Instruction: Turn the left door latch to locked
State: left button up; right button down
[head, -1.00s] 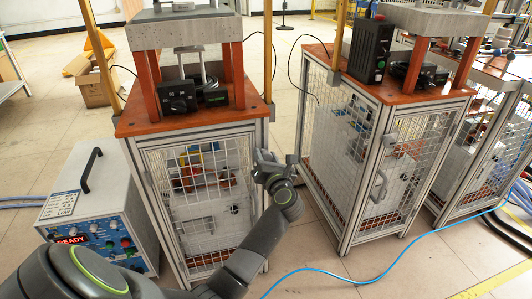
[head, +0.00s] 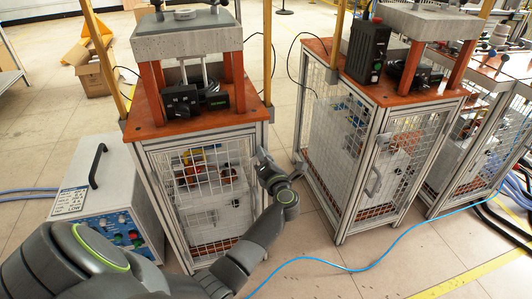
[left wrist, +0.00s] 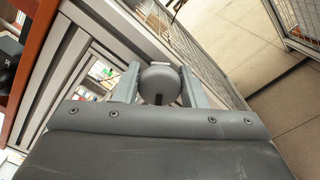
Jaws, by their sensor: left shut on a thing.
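The left cabinet's wire-mesh door (head: 205,215) is in the head view, in a silver frame under an orange top. My left gripper (head: 264,160) is at the upper right of this door, by the frame's front corner post. In the left wrist view, the gripper (left wrist: 159,70) is shut on a round grey latch knob (left wrist: 160,86), with one finger on each side. A dark slot shows low on the knob's face. In the head view the latch is mostly hidden by my gripper, and its lock position cannot be read. My right gripper is not in view.
A second mesh cabinet (head: 352,150) with a door handle (head: 373,181) stands to the right, across a narrow gap. A white power unit (head: 92,180) stands left of the left cabinet, partly behind my left arm. A blue cable (head: 345,268) crosses the floor in front.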

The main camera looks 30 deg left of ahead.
pick_arm(q)
jog(key=m+p, duration=0.2)
jog(key=shift+r+p, duration=0.2)
jog(key=shift+p, duration=0.15)
jog(key=m+p, duration=0.2)
jog(key=m, duration=0.1)
jog(key=shift+w+p, duration=0.1)
jog(key=shift+p, duration=0.2)
jog(key=shift+f+m+p, duration=0.2)
jog(key=shift+m+p, duration=0.8)
jog(key=shift+m, duration=0.3)
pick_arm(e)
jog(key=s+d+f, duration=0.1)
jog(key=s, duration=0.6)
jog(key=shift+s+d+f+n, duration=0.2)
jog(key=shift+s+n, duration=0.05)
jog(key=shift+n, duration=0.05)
pick_arm(q)
jog(key=shift+f, duration=0.1)
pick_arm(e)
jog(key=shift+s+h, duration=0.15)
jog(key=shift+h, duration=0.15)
pick_arm(q)
jog(key=o, duration=0.9)
jog(key=shift+d, duration=0.1)
